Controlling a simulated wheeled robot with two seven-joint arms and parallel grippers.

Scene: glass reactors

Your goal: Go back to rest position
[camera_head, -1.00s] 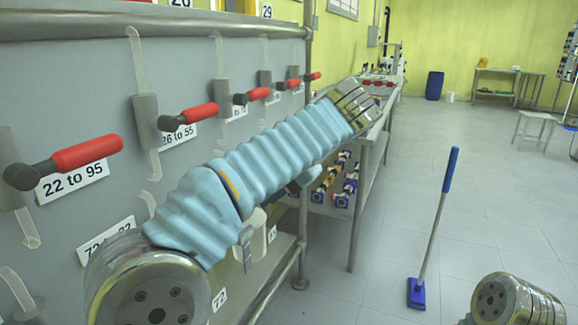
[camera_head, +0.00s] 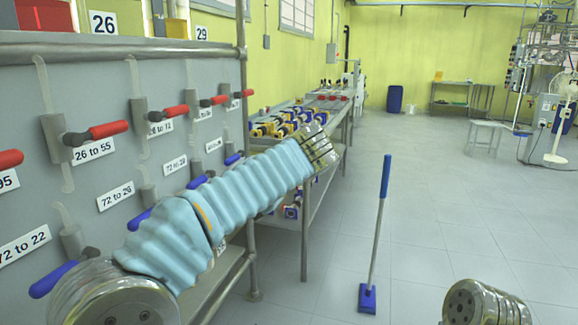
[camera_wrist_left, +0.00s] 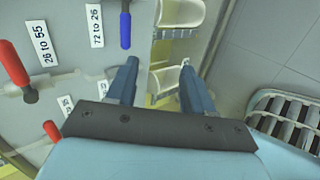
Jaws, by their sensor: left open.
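My left arm, in a pale blue sleeve, reaches from the lower left across the front of the grey valve panel (camera_head: 105,100) in the head view. My left gripper (camera_wrist_left: 160,68) shows in the wrist view with its two fingers apart and nothing between them. In the head view the gripper itself is hidden or cannot be made out. White cup-like holders show beyond the fingers in the wrist view. Only a metal joint of my right arm shows at the lower right of the head view; my right gripper is out of view.
Red-handled valves (camera_head: 110,130) and blue-handled valves (camera_head: 55,278) line the panel close to my left arm. A long bench (camera_head: 340,115) with parts extends behind it. The floor to the right is largely clear.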

